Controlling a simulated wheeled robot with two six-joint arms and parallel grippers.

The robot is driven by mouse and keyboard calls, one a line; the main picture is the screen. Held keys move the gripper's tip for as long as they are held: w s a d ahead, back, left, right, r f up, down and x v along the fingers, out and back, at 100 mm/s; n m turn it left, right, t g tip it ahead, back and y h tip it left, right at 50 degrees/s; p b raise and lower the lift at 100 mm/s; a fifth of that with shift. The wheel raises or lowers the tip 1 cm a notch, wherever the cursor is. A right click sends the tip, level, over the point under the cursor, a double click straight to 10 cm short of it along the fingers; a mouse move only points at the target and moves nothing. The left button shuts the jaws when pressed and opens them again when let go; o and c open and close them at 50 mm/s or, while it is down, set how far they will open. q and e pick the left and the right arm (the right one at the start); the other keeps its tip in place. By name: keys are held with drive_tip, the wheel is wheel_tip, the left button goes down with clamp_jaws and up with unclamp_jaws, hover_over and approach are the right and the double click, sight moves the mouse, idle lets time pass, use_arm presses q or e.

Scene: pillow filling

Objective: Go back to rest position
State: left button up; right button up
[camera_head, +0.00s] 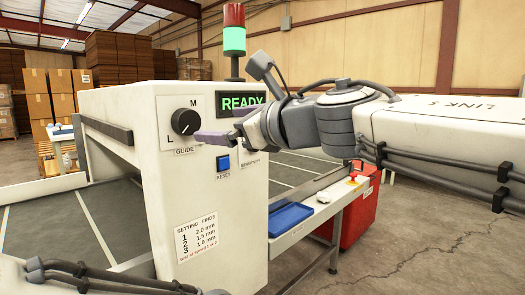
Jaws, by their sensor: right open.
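A white machine housing (168,220) carries a black guide knob (186,122) marked M and L. A green READY display (240,103) and a blue reset button (223,163) are on the same face. My right gripper (220,127) comes in from the right with its purplish fingers open and empty. One finger lies just right of the knob in the picture; I cannot tell whether it touches. The wrist covers part of the panel by the sensitivity label. My left arm (100,280) shows at the bottom left, with its gripper out of view.
A signal tower (234,40) with its green section lit stands on the machine. A bench with a blue tray (288,218) and a red cabinet (360,205) are at the right. Stacked boxes (60,90) stand behind. The floor at the right is clear.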

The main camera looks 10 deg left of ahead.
drive_tip(key=s+d+f+m+g+h, duration=0.15)
drive_tip(key=d+f+m+h, duration=0.4)
drive_tip(key=f+m, duration=0.85)
drive_tip(key=s+d+f+m+h, duration=0.2)
drive_tip(key=d+f+m+h, duration=0.3)
drive_tip(key=f+m, duration=0.85)
drive_tip(key=s+d+f+m+g, duration=0.25)
drive_tip(key=s+f+m, duration=0.2)
drive_tip(key=s, duration=0.25)
drive_tip(key=s+d+f+m+g+h, duration=0.1)
drive_tip(key=s+d+f+m+g, duration=0.1)
drive_tip(key=s+f+m+g, duration=0.35)
drive_tip(key=s+d+f+m+g, duration=0.2)
drive_tip(key=s+f+m, duration=0.1)
drive_tip(key=s+m, duration=0.4)
wheel_tip(320, 180, up, 28)
drive_tip(key=n+p, duration=0.1)
drive_tip(key=p, duration=2.6)
drive_tip(key=shift+s+a+t, duration=0.2)
drive_tip(key=shift+t, duration=0.15)
drive_tip(key=shift+f, duration=0.15)
